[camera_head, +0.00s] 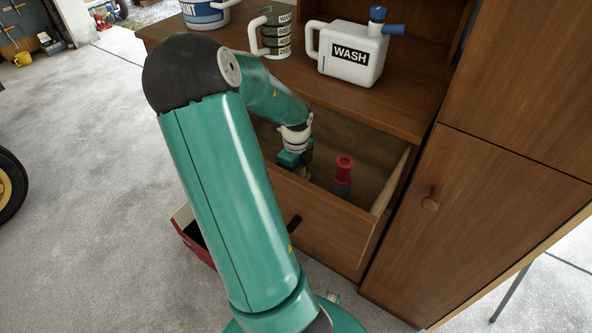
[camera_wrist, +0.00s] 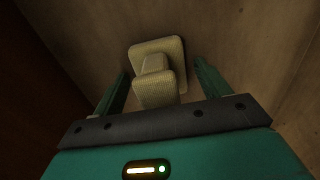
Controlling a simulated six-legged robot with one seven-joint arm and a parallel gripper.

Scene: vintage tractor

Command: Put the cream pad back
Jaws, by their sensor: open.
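The cream pad (camera_wrist: 158,68) shows in the wrist view as a squarish ribbed plate with a raised block on it. It lies on the wooden floor of the open drawer (camera_head: 327,226). My gripper (camera_wrist: 160,84) is open, with one green finger on each side of the pad's block. I cannot tell whether the fingers touch it.
A red-topped object (camera_head: 343,170) stands in the drawer right of my gripper. The drawer walls surround my gripper. On the worktop above stand a white WASH jug (camera_head: 350,55), a green banded measure (camera_head: 275,36) and a white-and-blue container (camera_head: 205,13). A closed cupboard door (camera_head: 480,215) is at right.

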